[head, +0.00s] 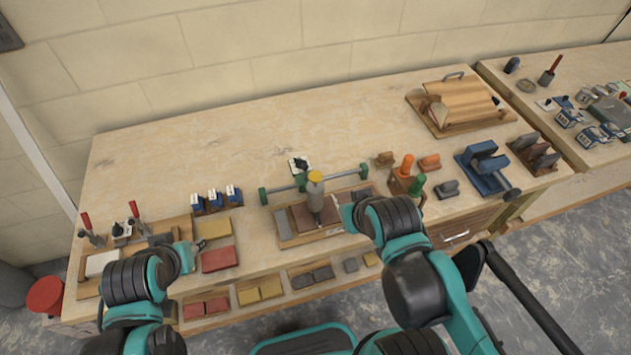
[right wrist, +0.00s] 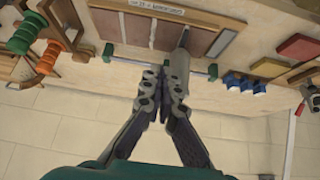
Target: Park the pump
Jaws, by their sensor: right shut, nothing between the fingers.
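My right gripper (right wrist: 166,75) is shut and empty, over the bar and tray edge. In the head view my right arm covers most of it, just right of the cylinder. My left gripper (head: 190,250) is near the red and yellow blocks, too small to read.
The metal bar (head: 345,175) has green end posts. Blue-and-white boxes (head: 214,200) stand to the left. Orange and green handled tools (head: 405,168) and a blue vise-like tool (head: 485,165) are to the right. The back middle is clear.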

